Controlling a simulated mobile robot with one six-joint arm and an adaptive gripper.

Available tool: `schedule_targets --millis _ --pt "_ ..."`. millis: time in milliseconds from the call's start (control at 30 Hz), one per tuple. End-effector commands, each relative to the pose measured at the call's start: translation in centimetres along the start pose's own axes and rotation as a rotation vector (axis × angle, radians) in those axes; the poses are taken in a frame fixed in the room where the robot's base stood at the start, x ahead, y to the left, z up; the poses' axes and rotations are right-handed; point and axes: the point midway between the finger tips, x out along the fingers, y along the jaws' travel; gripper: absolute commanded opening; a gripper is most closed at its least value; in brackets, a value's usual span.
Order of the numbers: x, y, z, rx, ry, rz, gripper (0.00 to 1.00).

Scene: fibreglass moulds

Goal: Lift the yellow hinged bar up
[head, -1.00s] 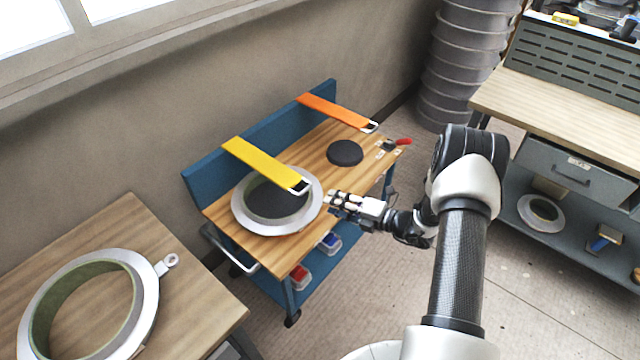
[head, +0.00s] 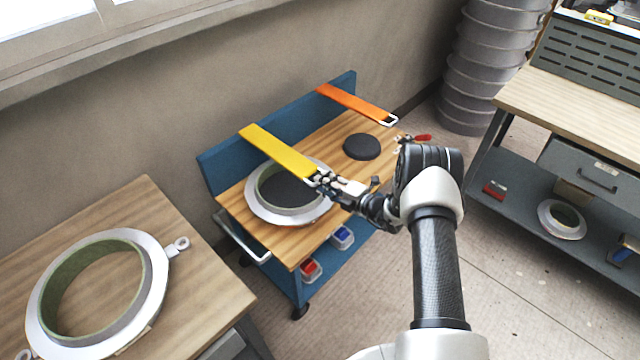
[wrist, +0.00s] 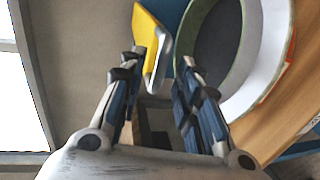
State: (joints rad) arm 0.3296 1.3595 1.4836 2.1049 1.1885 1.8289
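The yellow hinged bar (head: 275,150) reaches out from the blue back panel over a ring mould (head: 255,212) on the wooden-topped cart. My gripper (head: 322,180) is at the bar's free end, where it hides most of the metal loop handle. In the wrist view, the yellow bar (wrist: 149,32) and its pale loop handle (wrist: 158,68) show between the tips of my gripper (wrist: 164,62). The two fingers stand apart, and I see a gap beside the handle. The ring mould (wrist: 268,60) lies to the right of the fingers.
An orange bar (head: 350,101) with a loop end is farther along the same panel, near a black disc (head: 361,147). A red-handled item (head: 422,137) is at the cart's far edge. Another ring mould (head: 158,258) lies on the left table (head: 205,275). Red and blue bins sit below.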

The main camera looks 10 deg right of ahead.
Motion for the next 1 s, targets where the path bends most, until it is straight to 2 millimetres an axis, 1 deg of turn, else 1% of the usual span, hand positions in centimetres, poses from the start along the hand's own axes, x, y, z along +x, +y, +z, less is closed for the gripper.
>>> schedule_targets --millis 33,100,200,333,567,1000 --pt "0.9 -0.1 -0.1 -0.002 0.002 0.001 0.31" --pt "1.8 -0.1 0.0 -0.003 0.001 0.002 0.31" --pt "2.6 -0.1 0.0 -0.001 0.0 0.0 0.31" --pt "3.0 0.0 0.0 -0.001 0.0 0.0 0.31" --pt "3.0 0.0 0.0 0.0 0.0 0.0 0.31" --pt "3.0 0.0 0.0 -0.001 0.0 0.0 0.02"
